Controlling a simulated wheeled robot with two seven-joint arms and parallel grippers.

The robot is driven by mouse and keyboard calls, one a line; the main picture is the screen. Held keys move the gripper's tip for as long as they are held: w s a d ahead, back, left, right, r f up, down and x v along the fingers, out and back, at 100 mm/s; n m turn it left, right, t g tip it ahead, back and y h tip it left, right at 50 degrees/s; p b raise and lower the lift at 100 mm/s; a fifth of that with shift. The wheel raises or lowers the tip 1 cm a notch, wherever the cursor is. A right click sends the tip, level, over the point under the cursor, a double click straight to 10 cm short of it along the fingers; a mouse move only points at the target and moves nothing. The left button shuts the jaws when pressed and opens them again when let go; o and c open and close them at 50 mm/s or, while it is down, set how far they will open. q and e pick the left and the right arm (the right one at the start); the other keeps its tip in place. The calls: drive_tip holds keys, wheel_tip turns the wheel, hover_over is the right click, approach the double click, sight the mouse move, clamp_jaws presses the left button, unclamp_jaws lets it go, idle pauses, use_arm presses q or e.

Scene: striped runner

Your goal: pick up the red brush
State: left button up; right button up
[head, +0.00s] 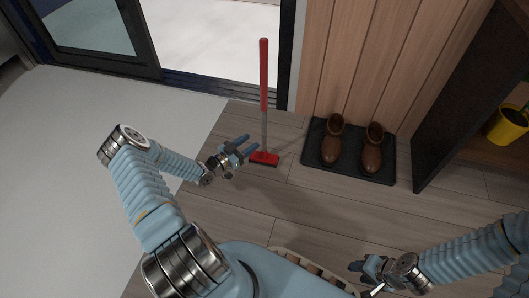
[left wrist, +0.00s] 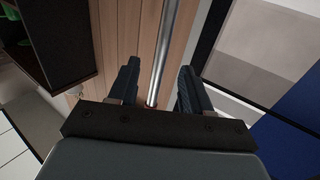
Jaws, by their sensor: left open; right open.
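The red brush (head: 264,88) stands upright in the head view, with a long red handle, a grey metal lower shaft and a red head on the wooden floor. My left gripper (head: 248,147) is open beside the lower shaft, just left of it and above the brush head. In the left wrist view, the brush's metal shaft (left wrist: 164,50) runs between the two open fingers of my left gripper (left wrist: 158,85); whether a finger touches it I cannot tell. My right gripper (head: 357,278) is open and empty at the lower right of the head view, far from the brush.
A pair of brown boots (head: 331,140) stands on a dark mat (head: 311,160) right of the brush, against a wood-panelled wall. A dark panel (head: 440,135) and a yellow pot (head: 506,126) are further right. A doorway (head: 215,45) is behind. Floor in front is clear.

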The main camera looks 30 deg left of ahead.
sight(264, 133)
use_arm(q)
drive_tip(key=x, duration=0.5)
drive_tip(key=b+x, duration=0.1)
drive_tip(key=x, duration=0.2)
drive_tip(key=shift+w+a+f, duration=0.1)
drive_tip(key=shift+w+f, duration=0.2)
drive_tip(key=shift+f, duration=0.1)
clamp_jaws()
